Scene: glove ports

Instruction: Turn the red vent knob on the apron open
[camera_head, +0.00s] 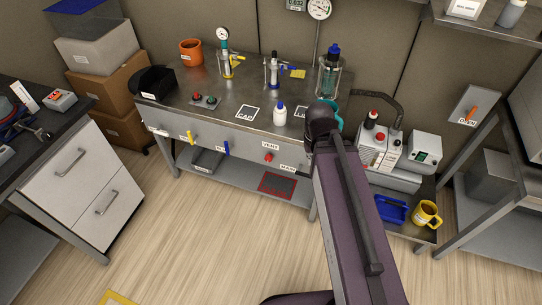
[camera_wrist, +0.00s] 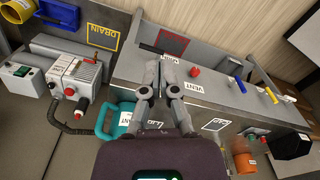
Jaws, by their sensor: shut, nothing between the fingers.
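The red vent knob (camera_head: 268,157) sits on the front apron (camera_head: 245,151) of the steel bench, just below a VENT label (camera_head: 270,146). In the wrist view the knob (camera_wrist: 195,71) shows to the right of my gripper (camera_wrist: 163,62), with the VENT label (camera_wrist: 193,87) beside it. My gripper is shut and empty, its fingertips near the apron around the MAIN label. The knob is apart from the fingers. In the head view my arm hides the gripper.
A blue handle (camera_head: 226,148) and a yellow handle (camera_head: 190,138) stick out of the same apron to the left. A white bottle (camera_head: 280,114) stands on the bench top near its front edge. A teal mug (camera_wrist: 117,122) is near my gripper.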

